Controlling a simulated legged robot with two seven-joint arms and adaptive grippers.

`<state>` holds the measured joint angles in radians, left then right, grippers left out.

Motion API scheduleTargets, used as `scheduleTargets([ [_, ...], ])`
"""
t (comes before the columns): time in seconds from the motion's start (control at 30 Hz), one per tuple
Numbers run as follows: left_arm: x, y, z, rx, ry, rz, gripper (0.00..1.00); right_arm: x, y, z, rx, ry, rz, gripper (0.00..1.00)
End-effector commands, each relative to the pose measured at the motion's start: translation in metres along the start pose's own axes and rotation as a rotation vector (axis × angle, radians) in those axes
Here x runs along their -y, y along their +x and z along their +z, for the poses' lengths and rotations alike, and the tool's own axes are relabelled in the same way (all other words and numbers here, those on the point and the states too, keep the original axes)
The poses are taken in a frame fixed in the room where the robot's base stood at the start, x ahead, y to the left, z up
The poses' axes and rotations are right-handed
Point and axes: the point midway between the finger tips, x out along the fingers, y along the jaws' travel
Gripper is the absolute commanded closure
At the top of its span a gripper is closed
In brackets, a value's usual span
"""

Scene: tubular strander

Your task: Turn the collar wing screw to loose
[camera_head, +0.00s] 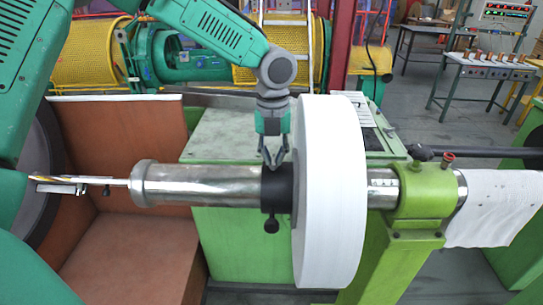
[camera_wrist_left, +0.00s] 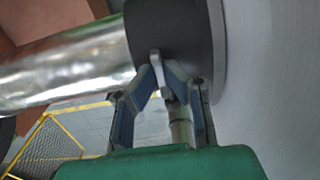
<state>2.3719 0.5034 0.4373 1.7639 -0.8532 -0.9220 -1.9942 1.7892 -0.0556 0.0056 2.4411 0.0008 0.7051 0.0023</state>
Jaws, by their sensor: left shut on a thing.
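The black collar (camera_head: 278,188) sits around the shiny metal shaft (camera_head: 205,185), beside the large white disc (camera_head: 330,190). My left gripper (camera_head: 273,163) reaches down to the top of the collar. In the left wrist view the collar (camera_wrist_left: 178,35) shows close up. There my left gripper (camera_wrist_left: 165,82) is shut on a small pale wing screw (camera_wrist_left: 156,62) at the collar's edge, and its fingers partly hide the screw. A dark knob (camera_head: 271,225) sticks out below the collar in the head view. My right gripper is not in view.
The white disc stands close to the right of my left gripper. A green bearing block (camera_head: 425,190) carries the shaft further right. A green cabinet (camera_head: 235,245) stands behind the shaft. Yellow mesh drums (camera_head: 85,52) and a work table (camera_head: 490,68) are in the background.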

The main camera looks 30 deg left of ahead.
Motion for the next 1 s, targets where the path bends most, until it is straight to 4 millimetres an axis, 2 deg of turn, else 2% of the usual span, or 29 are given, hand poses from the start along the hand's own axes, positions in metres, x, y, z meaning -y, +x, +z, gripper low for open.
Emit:
scheduleTargets([
  [0.03, -0.0048, 0.0013, 0.0041, 0.007, -0.005, 0.011, 1.0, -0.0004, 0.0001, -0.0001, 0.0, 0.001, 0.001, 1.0],
  [0.47, -0.0048, 0.0015, 0.0019, 0.005, -0.053, 0.011, 1.0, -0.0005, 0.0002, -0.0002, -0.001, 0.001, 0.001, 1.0],
  [0.67, -0.0051, 0.0014, 0.0018, 0.006, -0.173, 0.013, 1.0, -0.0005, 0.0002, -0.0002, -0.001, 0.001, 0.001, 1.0],
  [1.0, -0.0053, 0.002, 0.0013, 0.007, -0.483, 0.011, 1.0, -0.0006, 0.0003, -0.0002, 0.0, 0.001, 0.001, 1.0],
])
